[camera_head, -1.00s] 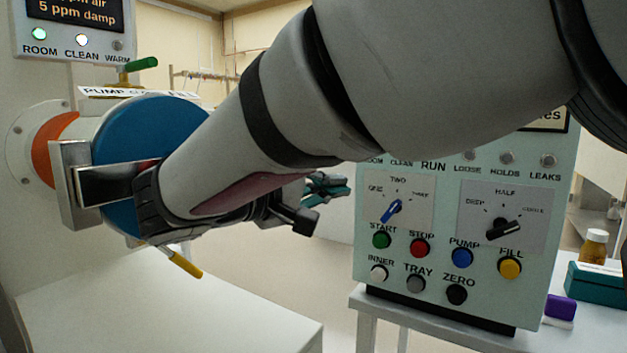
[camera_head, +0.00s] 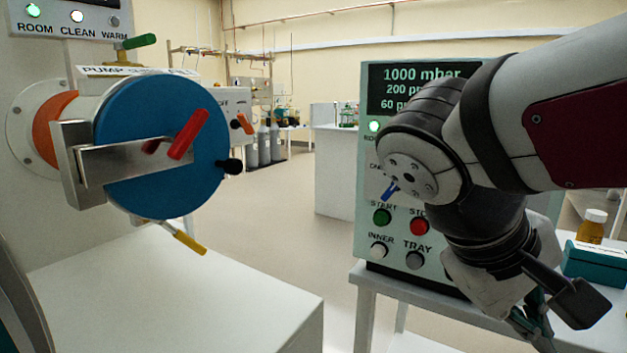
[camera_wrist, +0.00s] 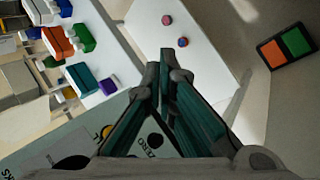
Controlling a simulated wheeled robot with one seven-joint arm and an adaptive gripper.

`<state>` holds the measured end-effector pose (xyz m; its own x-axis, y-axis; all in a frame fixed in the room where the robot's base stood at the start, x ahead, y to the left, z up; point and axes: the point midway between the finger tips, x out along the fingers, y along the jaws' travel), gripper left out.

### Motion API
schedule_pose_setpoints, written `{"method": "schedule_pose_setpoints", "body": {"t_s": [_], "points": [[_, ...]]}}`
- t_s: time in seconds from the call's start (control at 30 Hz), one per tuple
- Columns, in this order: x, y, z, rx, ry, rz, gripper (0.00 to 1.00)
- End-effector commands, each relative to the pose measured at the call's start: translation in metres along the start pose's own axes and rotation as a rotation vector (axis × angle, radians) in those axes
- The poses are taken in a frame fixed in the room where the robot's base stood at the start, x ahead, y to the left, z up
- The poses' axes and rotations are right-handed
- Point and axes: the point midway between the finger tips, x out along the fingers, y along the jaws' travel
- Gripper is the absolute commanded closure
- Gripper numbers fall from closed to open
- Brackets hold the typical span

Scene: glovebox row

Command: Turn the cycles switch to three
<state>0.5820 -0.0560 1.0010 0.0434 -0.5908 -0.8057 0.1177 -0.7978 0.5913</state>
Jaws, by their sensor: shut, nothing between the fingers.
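The cycles switch (camera_head: 391,190) is the blue pointer knob on the pale green control box (camera_head: 376,240). Only its lower part shows in the head view; my arm covers the rest and its ONE, TWO, THREE scale, so its setting cannot be read now. My gripper (camera_head: 530,322) hangs below and right of the switch, in front of the box's lower right side, pointing down. In the wrist view the dark green fingers (camera_wrist: 166,62) are together and empty, with the box's face and the ZERO label close below them.
Green START (camera_head: 381,216) and red STOP (camera_head: 418,226) buttons sit just under the switch. A bottle (camera_head: 592,226) and teal box (camera_head: 597,262) stand right of the panel. A blue round door with a red handle (camera_head: 188,135) is at left. The floor between is clear.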

Motion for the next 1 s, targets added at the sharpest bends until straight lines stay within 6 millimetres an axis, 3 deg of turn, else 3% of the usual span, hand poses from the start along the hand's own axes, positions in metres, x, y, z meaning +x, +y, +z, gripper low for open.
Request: {"method": "schedule_pose_setpoints", "body": {"t_s": [0.2,0.3,0.43,0.77,1.0], "points": [[0.014,-0.021,0.042,0.06,-0.039,-0.219,1.0],[0.013,-0.03,0.053,0.099,-0.047,-0.315,1.0],[0.007,-0.031,0.054,0.137,-0.056,-0.373,1.0],[-0.014,-0.006,0.029,0.205,-0.093,-0.354,1.0],[-0.039,0.029,-0.02,0.251,-0.111,-0.193,1.0]]}}
